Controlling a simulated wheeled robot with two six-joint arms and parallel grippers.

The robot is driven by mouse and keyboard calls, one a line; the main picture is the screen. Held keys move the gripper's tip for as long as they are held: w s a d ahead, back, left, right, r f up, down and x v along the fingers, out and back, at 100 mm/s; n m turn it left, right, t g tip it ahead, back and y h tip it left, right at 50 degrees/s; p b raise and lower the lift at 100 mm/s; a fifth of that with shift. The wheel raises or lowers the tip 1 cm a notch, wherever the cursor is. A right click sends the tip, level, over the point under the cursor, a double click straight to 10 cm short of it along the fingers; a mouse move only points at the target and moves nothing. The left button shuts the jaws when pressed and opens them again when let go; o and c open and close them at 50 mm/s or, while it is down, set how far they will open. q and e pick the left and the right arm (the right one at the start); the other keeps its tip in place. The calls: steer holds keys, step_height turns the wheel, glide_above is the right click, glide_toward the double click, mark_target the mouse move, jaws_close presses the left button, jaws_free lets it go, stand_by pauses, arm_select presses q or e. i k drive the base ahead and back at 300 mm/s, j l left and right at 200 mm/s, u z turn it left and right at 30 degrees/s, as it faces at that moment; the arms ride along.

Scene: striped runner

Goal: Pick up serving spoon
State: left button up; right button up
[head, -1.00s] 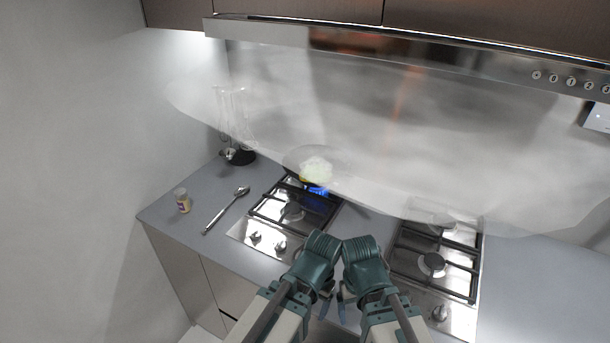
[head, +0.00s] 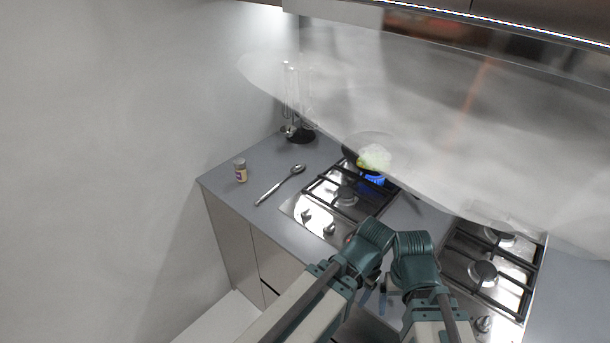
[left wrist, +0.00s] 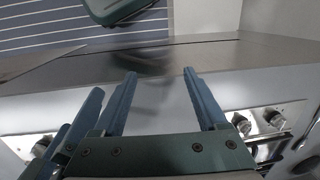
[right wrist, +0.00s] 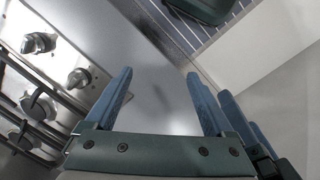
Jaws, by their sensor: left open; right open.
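The serving spoon (head: 279,186) is a metal spoon lying on the grey counter, left of the left hob in the head view. Its bowl points to the back right and its handle to the front left. My left gripper (head: 366,291) and right gripper (head: 383,298) hang close together at the counter's front, well to the right of and nearer than the spoon. The left wrist view shows the left jaws (left wrist: 159,73) apart and empty. The right wrist view shows the right jaws (right wrist: 160,73) apart and empty.
A small jar (head: 241,171) stands left of the spoon. A utensil stand (head: 300,135) is behind it. A second hob (head: 484,272) is at right. A striped runner (left wrist: 40,27) lies on the floor.

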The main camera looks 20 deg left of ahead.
mark_target(300, 166)
steer(key=j+z, duration=0.2)
steer(key=j, duration=0.3)
steer(key=j+z, duration=0.25)
steer(key=j, duration=0.2)
steer(key=k+j+z, duration=0.2)
steer(key=j, duration=0.3)
steer(key=j+z, duration=0.25)
steer(key=j, duration=0.25)
steer(key=k+j+z, duration=0.2)
steer(key=j, duration=0.25)
steer(key=i, duration=0.1)
